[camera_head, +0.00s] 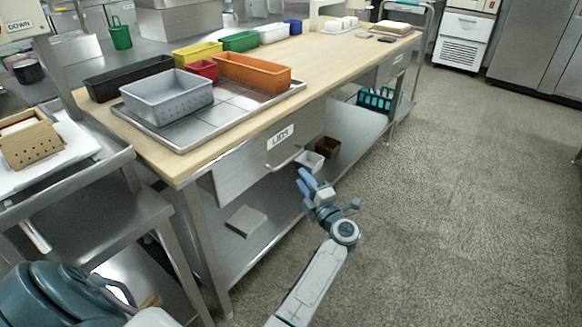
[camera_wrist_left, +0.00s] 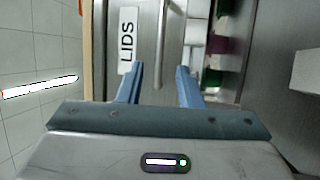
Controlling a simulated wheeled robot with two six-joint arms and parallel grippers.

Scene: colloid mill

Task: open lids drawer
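The lids drawer (camera_head: 240,165) is set under the front edge of the wooden-topped bench. Its steel front carries a white LIDS label (camera_head: 280,137) and a bar handle (camera_head: 285,161). The front looks flush with the bench, so the drawer appears shut. My left gripper (camera_head: 304,180) has blue fingers and is just in front of the drawer's right part, near the handle's right end. In the left wrist view, the gripper (camera_wrist_left: 159,68) is open, and the handle (camera_wrist_left: 161,45) lies ahead, in line with the gap between the fingertips. Contact with it cannot be made out.
A steel tray (camera_head: 205,128) with a grey bin (camera_head: 167,96) and an orange bin (camera_head: 252,72) stands on the bench. The floor (camera_head: 450,200) to the right is clear.

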